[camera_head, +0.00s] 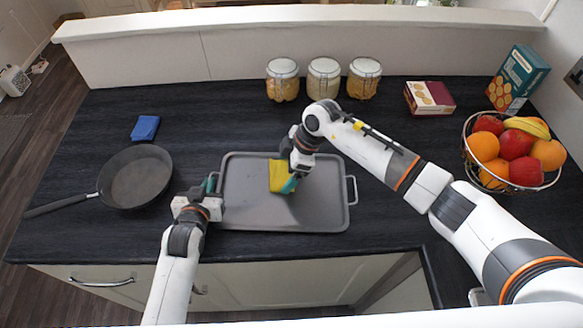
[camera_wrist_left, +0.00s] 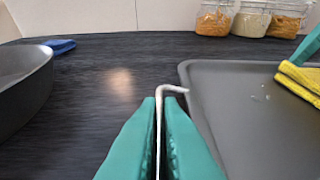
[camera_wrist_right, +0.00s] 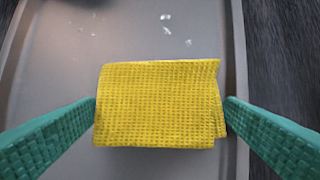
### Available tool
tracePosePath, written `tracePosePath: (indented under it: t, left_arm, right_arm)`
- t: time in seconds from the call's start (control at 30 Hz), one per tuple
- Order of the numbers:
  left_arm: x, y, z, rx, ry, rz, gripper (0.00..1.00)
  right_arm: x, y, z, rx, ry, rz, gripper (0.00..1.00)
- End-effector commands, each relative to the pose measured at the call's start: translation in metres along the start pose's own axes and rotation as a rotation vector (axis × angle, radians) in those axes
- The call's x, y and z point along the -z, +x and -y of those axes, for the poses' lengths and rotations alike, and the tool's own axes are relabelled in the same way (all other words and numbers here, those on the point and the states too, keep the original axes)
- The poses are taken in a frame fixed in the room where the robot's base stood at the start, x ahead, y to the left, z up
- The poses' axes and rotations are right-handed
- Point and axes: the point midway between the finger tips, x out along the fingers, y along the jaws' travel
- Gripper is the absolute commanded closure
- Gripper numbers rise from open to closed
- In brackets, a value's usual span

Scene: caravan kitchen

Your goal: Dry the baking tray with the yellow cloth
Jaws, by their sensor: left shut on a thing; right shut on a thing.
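The grey baking tray (camera_head: 325,208) lies flat on the dark worktop, with a wire handle at each end. My left gripper (camera_head: 210,190) is at the tray's left end; in the left wrist view its green fingers (camera_wrist_left: 160,125) are shut on the tray's left handle (camera_wrist_left: 172,89). My right gripper (camera_head: 289,180) is over the tray's middle, shut on the yellow cloth (camera_head: 281,177). In the right wrist view the cloth (camera_wrist_right: 160,104) spans between the green fingers, over the tray surface. A few small pale wet spots (camera_wrist_right: 165,17) show on the tray beside the cloth.
A black frying pan (camera_head: 135,178) and a blue cloth or sponge (camera_head: 145,128) are left of the tray. Several jars (camera_head: 323,80) stand behind it. A fruit basket (camera_head: 512,152), a maroon box (camera_head: 429,98) and a green box (camera_head: 517,78) are at the right.

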Motion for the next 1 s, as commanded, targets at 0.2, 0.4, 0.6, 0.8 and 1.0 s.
tracePosePath:
  t: [0.2, 0.4, 0.6, 0.8, 1.0]
  left_arm:
    - [0.0, 0.0, 0.002, 0.004, 0.001, 0.0, 1.0]
    - [0.0, 0.0, 0.001, 0.002, 0.001, 0.0, 1.0]
    - [0.0, 0.0, 0.001, 0.001, 0.001, 0.0, 1.0]
    - [0.0, 0.0, 0.0, 0.001, 0.001, -0.001, 1.0]
    - [0.0, 0.0, 0.0, 0.0, 0.001, -0.001, 1.0]
  right_arm:
    - [-0.016, 0.005, -0.003, 0.003, -0.004, 0.003, 0.31]
    - [-0.028, 0.01, -0.007, 0.002, -0.003, 0.003, 0.31]
    - [-0.041, 0.015, -0.011, 0.002, -0.002, 0.003, 0.31]
    - [-0.053, 0.02, -0.015, 0.001, -0.002, 0.002, 0.31]
    - [-0.058, 0.022, -0.016, 0.001, 0.0, 0.001, 0.31]
